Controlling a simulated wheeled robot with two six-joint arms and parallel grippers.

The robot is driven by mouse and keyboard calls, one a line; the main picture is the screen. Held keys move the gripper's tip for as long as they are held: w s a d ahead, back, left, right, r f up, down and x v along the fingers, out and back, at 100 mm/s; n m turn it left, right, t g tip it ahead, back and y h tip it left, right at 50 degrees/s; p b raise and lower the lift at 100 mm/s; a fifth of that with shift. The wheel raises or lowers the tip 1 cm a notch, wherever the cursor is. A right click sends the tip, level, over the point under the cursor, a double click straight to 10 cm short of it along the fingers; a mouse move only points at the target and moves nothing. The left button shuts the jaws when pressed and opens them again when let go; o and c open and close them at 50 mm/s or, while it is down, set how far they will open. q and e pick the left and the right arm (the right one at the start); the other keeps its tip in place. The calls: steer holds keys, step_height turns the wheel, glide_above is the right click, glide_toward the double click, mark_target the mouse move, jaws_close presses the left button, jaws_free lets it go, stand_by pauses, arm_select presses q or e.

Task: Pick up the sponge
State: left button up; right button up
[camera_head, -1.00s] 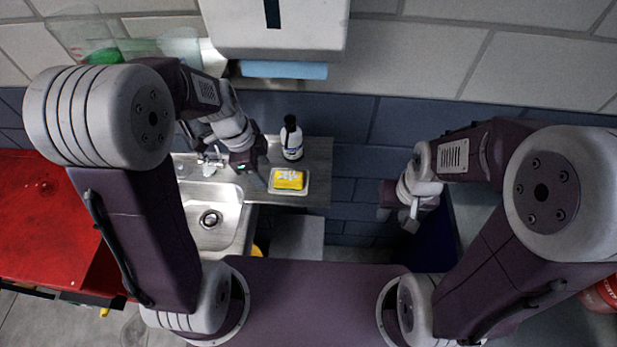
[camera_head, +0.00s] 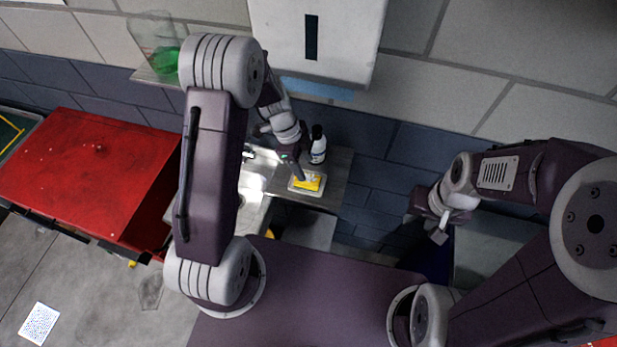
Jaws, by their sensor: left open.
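The yellow sponge (camera_head: 309,182) lies on a small pale tray (camera_head: 292,186) on the metal counter beside the sink. My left gripper (camera_head: 299,172) is at the sponge's upper left edge, pointing down, with its fingers close to or over it. It is open; whether it touches the sponge I cannot tell. Part of the sponge is hidden by the fingers. My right gripper (camera_head: 440,228) hangs well to the right of the counter, away from the sponge. Its fingers are too small to read.
A dark bottle with a white label (camera_head: 318,146) stands just behind the sponge tray. The sink (camera_head: 250,205) is left of it, partly hidden by my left arm. A white dispenser (camera_head: 345,40) hangs above. A red cabinet (camera_head: 80,175) stands at the left.

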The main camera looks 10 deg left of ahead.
mark_target(308, 177)
arm_select(q)
steer(key=shift+f, duration=0.15)
steer(key=p+x, duration=0.1)
steer(key=x, duration=0.1)
steer(key=p+x, duration=0.1)
steer(key=x, duration=0.1)
steer(key=shift+s+a+p, duration=0.15)
steer(key=shift+a+p, duration=0.1)
steer(key=shift+p, duration=0.05)
steer(key=shift+d+f, duration=0.15)
steer(key=shift+f, duration=0.35)
steer(key=shift+c, duration=1.3)
jaws_close()
steer(key=shift+r, duration=0.15)
